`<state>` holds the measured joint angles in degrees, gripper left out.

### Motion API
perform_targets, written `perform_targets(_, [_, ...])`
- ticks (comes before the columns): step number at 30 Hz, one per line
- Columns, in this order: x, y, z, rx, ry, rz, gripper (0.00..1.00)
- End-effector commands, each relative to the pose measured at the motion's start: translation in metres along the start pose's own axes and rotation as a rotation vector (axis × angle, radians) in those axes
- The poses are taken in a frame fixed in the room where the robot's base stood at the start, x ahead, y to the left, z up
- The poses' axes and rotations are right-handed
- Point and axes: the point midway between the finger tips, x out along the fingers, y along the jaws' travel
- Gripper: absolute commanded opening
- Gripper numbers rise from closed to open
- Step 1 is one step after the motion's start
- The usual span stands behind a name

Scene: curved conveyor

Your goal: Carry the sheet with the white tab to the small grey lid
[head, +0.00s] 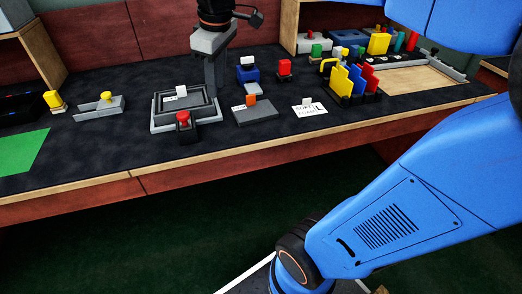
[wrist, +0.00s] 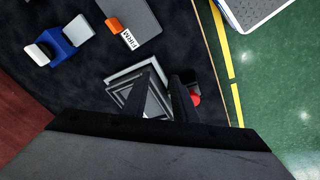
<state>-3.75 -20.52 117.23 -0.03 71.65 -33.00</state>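A white sheet (head: 311,111) with dark lettering and a white tab lies flat on the dark bench, right of centre in the head view. A light grey square piece (head: 253,88), which seems to be the small grey lid, is at the front of a blue block; it also shows in the wrist view (wrist: 78,30). My gripper (wrist: 166,82) points down beside the stepped grey frame (head: 157,122), well left of the sheet. Its two dark fingers show a gap with nothing seen in it. The sheet is not seen in the wrist view.
The frame holds a dark panel with another white tab (head: 181,90). A red-knobbed black block (head: 184,128) stands in front. A grey plate with an orange tab (head: 251,100) lies between frame and sheet. Colored upright plates (head: 353,82) stand right of the sheet. The bench's front strip is clear.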

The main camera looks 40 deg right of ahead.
Motion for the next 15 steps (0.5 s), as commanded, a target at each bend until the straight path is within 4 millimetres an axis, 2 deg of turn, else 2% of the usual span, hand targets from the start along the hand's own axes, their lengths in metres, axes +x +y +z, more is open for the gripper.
perform_targets(1, [0.004, -0.008, 0.017, 0.049, 0.014, 0.011, 0.26])
perform_targets(3, [0.012, -0.018, 0.037, 0.122, 0.035, 0.024, 0.26])
perform_targets(9, [0.04, -0.048, 0.092, 0.329, 0.097, 0.054, 0.26])
perform_targets(15, [0.073, -0.074, 0.137, 0.515, 0.159, 0.073, 0.26])
